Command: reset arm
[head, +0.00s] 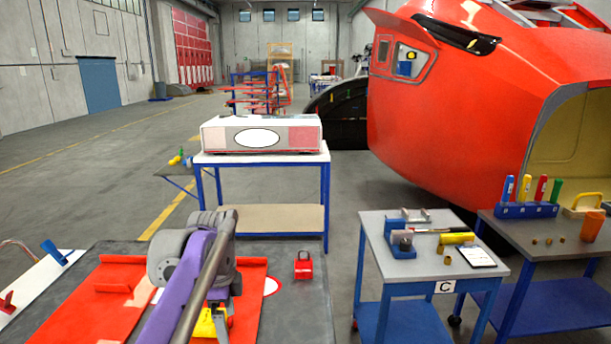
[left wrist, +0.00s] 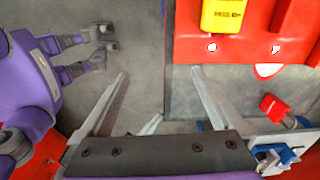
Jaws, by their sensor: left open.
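My left arm, purple and grey, comes up from the lower left in the head view and bends down over a red panel (head: 105,305). Its gripper is mostly hidden behind the arm there. In the left wrist view my left gripper (left wrist: 158,72) is open, its two grey fingers wide apart with nothing between them but grey surface. A yellow block (left wrist: 222,15) with dark lettering lies on the red panel ahead of the right finger, apart from it. The yellow block is partly covered in the head view (head: 205,322). I cannot make out my right gripper.
A small red case (head: 303,265) sits on the grey table right of my arm. A blue-framed table with a white-and-red box (head: 262,134) stands ahead. Cart C (head: 440,262) and a tool table (head: 540,236) stand at right, before a large red train nose (head: 450,110).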

